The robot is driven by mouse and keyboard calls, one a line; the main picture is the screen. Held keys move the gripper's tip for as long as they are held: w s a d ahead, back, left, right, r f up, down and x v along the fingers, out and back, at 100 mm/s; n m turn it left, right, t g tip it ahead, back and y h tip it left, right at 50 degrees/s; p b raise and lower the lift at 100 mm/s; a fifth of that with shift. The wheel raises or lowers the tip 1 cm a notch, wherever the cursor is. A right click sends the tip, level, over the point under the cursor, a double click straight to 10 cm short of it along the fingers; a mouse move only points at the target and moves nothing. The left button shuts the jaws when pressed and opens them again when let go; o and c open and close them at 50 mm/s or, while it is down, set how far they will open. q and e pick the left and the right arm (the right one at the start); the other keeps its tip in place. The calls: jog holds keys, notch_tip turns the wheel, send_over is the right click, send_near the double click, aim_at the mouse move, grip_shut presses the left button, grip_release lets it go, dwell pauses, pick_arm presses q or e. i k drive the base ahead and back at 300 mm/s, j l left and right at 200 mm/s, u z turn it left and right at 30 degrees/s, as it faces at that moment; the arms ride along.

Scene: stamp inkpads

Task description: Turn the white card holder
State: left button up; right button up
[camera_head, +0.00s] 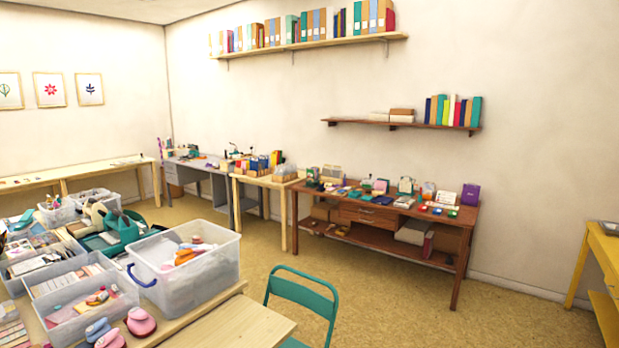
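I cannot make out the white card holder for certain in the head view. Many small items, some of them pale, stand on the dark brown desk (388,222) against the back wall, and they are too small to tell apart. A pale upright rack-like object (332,173) stands at the left end of that desk; I cannot tell what it is. Neither of my grippers is in view.
A teal chair (303,296) stands in front of the desk. A light wood table (240,323) at the lower left holds clear plastic bins (190,275). A yellow desk (604,252) is at the right edge. Open floor (410,310) lies between chair and yellow desk.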

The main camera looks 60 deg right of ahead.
aim_at(369, 183)
jog(key=z, duration=0.35)
jog(key=i+l+z, duration=0.15)
jog(key=l+z, duration=0.3)
jog(key=l, duration=0.25)
jog(key=i+l+z, duration=0.3)
jog(key=l+z, duration=0.15)
jog(key=l, duration=0.15)
jog(key=i+l+z, duration=0.4)
jog(key=l, duration=0.15)
jog(key=i+l+z, duration=0.7)
jog(key=i+z, duration=0.2)
jog(key=i+l+z, duration=0.1)
jog(key=i+z, duration=0.35)
jog(key=i+u, duration=0.2)
jog(key=i, duration=0.25)
jog(key=i+u, duration=0.25)
jog(key=i, duration=0.25)
jog(key=i+l+u, duration=0.2)
jog(key=i, duration=0.25)
jog(key=i+l+u, duration=0.25)
jog(key=i, duration=0.2)
jog(key=i+j+u, duration=0.15)
jog(key=i+u, duration=0.5)
jog(key=i, duration=0.3)
jog(key=i+u, duration=0.35)
jog(key=i, duration=0.15)
jog(key=i+l, duration=0.1)
jog(key=i, duration=0.25)
jog(key=i+l+u, duration=0.1)
jog(key=i, duration=0.25)
